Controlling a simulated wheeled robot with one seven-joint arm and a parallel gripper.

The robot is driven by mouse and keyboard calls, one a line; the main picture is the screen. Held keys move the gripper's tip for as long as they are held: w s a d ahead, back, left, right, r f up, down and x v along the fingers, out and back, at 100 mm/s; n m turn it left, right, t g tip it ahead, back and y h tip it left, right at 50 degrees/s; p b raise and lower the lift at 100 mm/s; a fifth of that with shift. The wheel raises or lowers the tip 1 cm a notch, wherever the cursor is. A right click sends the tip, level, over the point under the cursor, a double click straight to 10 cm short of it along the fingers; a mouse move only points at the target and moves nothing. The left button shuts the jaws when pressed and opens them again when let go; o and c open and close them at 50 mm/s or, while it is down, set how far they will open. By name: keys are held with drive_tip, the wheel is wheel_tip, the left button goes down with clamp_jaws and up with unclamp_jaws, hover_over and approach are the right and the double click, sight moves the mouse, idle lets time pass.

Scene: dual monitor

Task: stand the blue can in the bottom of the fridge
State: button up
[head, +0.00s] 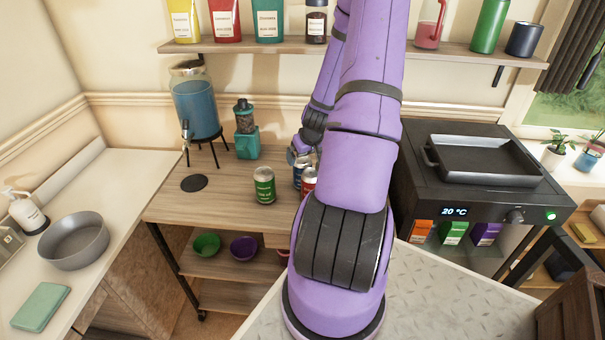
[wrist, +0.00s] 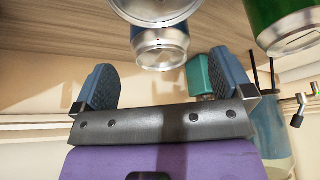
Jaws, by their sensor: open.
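The blue can (head: 298,178) stands on the wooden counter, partly hidden behind a red can (head: 309,181) and my arm. A green can (head: 264,186) stands to its left. My gripper (head: 303,152) is at the blue can, mostly hidden by my arm in the head view. In the wrist view my gripper (wrist: 166,84) is open, with its two blue fingers apart. The blue can (wrist: 160,48) shows between and a little above the fingers there, partly covered by a nearer silver can end. I cannot tell whether the fingers touch it.
A teal grinder (head: 246,143) and a blue drink dispenser (head: 197,103) stand left of the cans at the back. A black appliance with a pan (head: 484,158) stands to the right. A wall shelf (head: 260,45) with bottles runs above. The counter's left front is fairly clear.

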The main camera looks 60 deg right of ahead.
sight(303, 159)
drive_tip(key=shift+x, duration=2.45)
drive_tip(key=shift+c, duration=0.5)
drive_tip(key=c, duration=1.2)
drive_tip(key=shift+r, duration=0.1)
wheel_tip(303, 159, up, 18)
drive_tip(key=shift+f, duration=0.1)
